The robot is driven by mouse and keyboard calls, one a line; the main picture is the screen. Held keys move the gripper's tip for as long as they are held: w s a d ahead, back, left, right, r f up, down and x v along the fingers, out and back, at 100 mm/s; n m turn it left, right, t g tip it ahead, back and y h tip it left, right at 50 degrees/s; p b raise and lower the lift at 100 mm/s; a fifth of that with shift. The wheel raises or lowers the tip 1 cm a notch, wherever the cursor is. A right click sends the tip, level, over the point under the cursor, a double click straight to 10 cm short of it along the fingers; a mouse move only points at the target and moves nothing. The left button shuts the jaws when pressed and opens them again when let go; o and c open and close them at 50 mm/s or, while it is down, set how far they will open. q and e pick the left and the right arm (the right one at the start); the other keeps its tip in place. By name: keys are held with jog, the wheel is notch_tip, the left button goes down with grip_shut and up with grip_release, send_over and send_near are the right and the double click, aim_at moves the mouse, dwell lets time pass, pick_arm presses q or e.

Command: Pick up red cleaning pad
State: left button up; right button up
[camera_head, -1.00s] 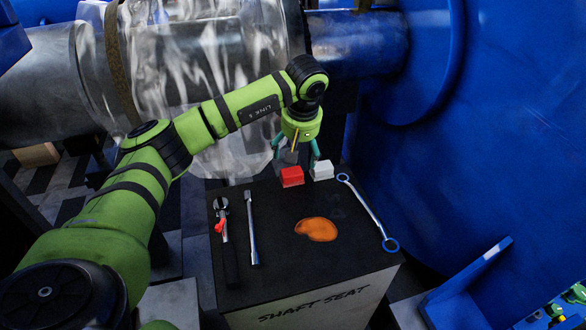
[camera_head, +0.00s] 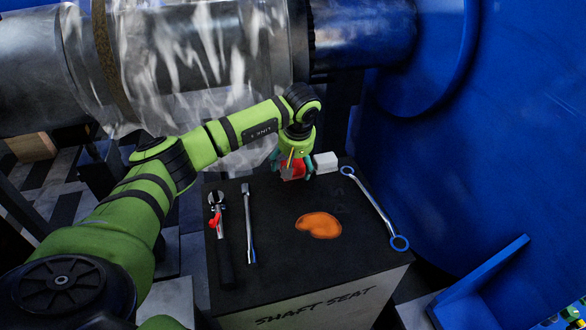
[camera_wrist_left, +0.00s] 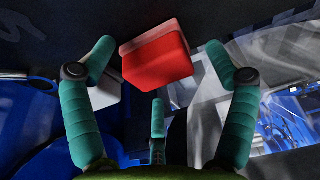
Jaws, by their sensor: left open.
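The red cleaning pad (camera_head: 291,170) is a small red block at the far edge of the black-topped bench. My left gripper (camera_head: 291,173) is directly over it and partly hides it in the head view. In the left wrist view the pad (camera_wrist_left: 157,58) lies between the spread teal fingers of the left gripper (camera_wrist_left: 157,62), with a gap on each side. The left gripper is open and holds nothing. My right gripper is not in view.
A white block (camera_head: 326,162) sits just right of the red pad. The bench top (camera_head: 285,265) also holds a ratchet tool (camera_head: 218,225), a bar (camera_head: 249,225), a long ring wrench (camera_head: 375,208) and an orange patch (camera_head: 318,225). A large shaft (camera_head: 360,35) is behind.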

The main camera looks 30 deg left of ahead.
aim_at(295, 161)
pick_arm(q)
jog(key=c, duration=1.4)
jog(key=shift+r, duration=0.15)
jog(key=v, duration=0.2)
jog(key=w+v, duration=0.1)
jog(key=v, duration=0.1)
jog(key=shift+r, duration=0.25)
jog(key=d+r, duration=0.6)
jog(key=d, duration=0.5)
jog(key=shift+w+r, duration=0.2)
jog(key=shift+r, duration=0.05)
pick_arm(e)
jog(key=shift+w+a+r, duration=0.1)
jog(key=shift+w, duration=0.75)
